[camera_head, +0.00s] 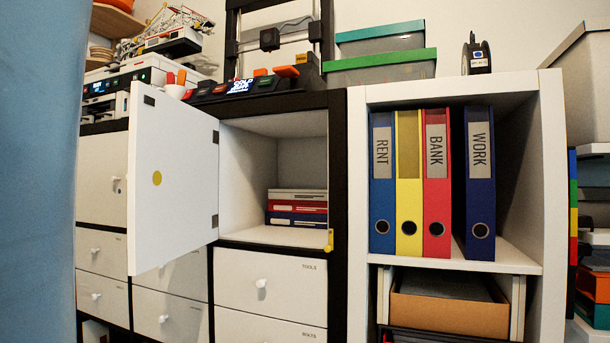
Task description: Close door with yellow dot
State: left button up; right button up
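The white door (172,215) with a yellow dot (157,178) stands open in the left half of the head view. It is swung out toward me, with its hinges on its right edge at the left side of the open compartment (245,175). Several flat boxes in white, red and blue (297,206) lie stacked inside the compartment. A small yellow piece (330,240) sits at the compartment's lower right edge. Neither of my grippers shows in this view.
White drawers with round knobs (272,285) lie below the compartment. A closed white door (101,180) is further left. To the right, an open shelf (554,180) holds upright binders labelled RENT, BANK and WORK. A blurred blue surface (38,170) fills the left edge.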

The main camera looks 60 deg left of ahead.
aim_at(172, 178)
jog(key=k+j+u, duration=0.15)
jog(key=j+u, duration=0.6)
jog(key=k+j+u, duration=0.1)
jog(key=j+u, duration=0.4)
jog(key=j, duration=1.15)
jog(key=k+j, duration=0.1)
jog(key=j, duration=0.3)
jog(key=k+j+z, duration=0.1)
jog(key=j, duration=0.3)
